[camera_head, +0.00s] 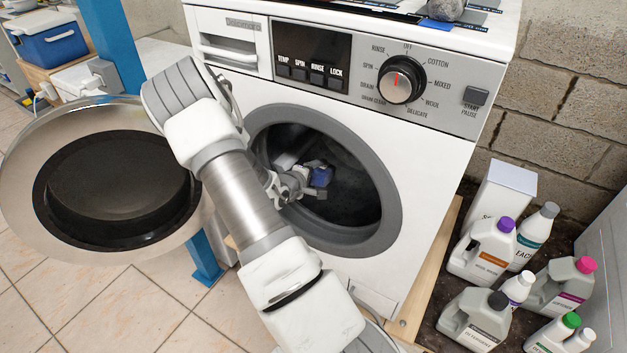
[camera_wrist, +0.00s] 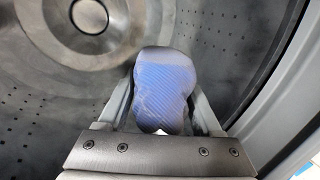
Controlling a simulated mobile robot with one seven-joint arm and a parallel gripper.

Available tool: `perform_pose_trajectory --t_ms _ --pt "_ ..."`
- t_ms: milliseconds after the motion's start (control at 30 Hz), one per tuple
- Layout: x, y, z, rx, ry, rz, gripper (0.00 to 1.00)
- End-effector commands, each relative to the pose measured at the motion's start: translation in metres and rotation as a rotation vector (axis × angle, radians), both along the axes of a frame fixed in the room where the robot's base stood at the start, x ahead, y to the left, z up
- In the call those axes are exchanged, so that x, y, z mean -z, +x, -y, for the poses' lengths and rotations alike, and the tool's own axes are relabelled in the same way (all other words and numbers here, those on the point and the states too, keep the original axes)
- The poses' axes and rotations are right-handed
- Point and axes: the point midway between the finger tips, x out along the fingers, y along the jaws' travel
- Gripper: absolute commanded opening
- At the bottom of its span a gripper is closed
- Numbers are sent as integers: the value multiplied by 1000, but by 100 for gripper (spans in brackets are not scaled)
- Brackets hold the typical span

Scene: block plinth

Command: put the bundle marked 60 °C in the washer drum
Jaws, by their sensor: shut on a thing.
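A blue bundle (camera_wrist: 165,85) with fine stripes and a greyish top is between the two fingers of my gripper (camera_wrist: 164,98). The perforated drum wall (camera_wrist: 60,120) surrounds the bundle in the wrist view. I cannot read any 60 °C mark on it. A pale patch in the drum, left of the bundle, is too small to identify.
The round washer door (camera_head: 110,180) stands open at the left. A grey bundle (camera_head: 445,8) and labelled cards lie on the washer top. Several detergent bottles (camera_head: 490,250) stand at the right on the floor. A blue post (camera_head: 108,45) rises behind the door.

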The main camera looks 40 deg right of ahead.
Motion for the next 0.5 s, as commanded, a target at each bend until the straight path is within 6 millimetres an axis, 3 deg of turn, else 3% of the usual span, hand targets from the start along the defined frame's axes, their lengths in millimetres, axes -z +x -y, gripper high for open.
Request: perform_pose_trajectory --t_ms 500 --pt "57 27 46 1 -1 0 4"
